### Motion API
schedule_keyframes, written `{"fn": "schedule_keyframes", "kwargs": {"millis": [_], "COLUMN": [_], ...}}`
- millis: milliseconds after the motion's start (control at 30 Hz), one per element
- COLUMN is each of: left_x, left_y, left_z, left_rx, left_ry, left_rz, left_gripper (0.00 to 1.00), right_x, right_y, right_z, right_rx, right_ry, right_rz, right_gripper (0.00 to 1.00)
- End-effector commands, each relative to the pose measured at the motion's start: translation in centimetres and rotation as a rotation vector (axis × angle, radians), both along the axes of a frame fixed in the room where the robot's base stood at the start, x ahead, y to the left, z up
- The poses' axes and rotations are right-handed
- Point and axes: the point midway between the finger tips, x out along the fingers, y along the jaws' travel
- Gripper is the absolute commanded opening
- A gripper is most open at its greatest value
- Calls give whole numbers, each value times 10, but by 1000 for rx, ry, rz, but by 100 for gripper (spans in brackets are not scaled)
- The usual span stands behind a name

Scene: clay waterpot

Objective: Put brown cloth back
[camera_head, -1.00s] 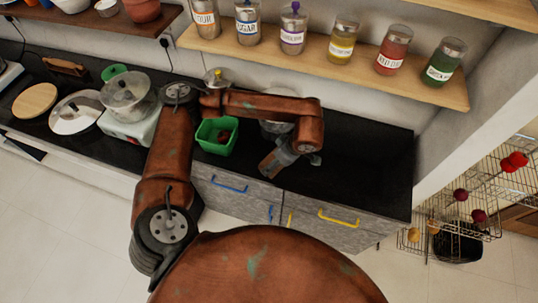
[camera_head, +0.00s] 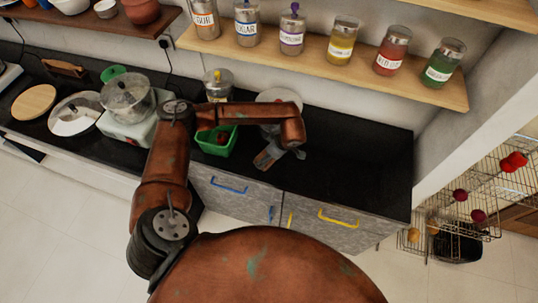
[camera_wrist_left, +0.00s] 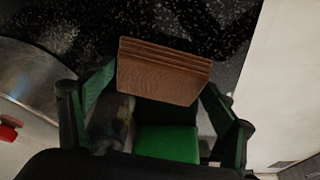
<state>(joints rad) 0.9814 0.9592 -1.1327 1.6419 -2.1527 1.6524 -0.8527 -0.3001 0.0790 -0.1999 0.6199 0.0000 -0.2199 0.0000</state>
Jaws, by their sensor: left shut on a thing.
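The brown cloth (camera_wrist_left: 163,72) is a folded, layered block in the left wrist view. It sits between the two green-padded fingers of my left gripper (camera_wrist_left: 160,95), which is shut on it. The black speckled countertop lies behind the cloth; I cannot tell how high the cloth is above it. In the head view my left gripper (camera_head: 266,158) is over the counter, just right of the green bin, pointing down and left. My right gripper is in neither view.
The green bin (camera_head: 218,149) holds a dark red thing. A pale round thing (camera_head: 276,97) is partly hidden behind my arm. A glass jar (camera_head: 218,80) stands near the wall. The black counter (camera_head: 360,165) is clear to the right. A jar shelf (camera_head: 300,48) overhangs the back.

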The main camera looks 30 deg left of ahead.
Motion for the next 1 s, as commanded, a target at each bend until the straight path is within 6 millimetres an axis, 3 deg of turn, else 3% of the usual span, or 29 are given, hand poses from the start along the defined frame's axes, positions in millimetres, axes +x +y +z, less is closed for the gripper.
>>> {"fn": "schedule_keyframes", "kwargs": {"millis": [300, 333, 567, 867, 1000], "left_x": [0, 0, 0, 0, 1], "left_y": [0, 0, 0, 0, -4], "left_z": [-3, -2, -1, 0, 10], "left_rx": [0, 0, 0, 0, -2], "left_ry": [-1, -1, -1, -1, -4], "left_rz": [1, 1, 1, 1, -2], "left_gripper": [56, 81, 96, 96, 96], "right_x": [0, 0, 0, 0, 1], "right_y": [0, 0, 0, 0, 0], "right_z": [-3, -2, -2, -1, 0], "right_rx": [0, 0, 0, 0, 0], "right_ry": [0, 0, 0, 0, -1], "right_rz": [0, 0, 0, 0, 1], "right_gripper": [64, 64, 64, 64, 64]}}
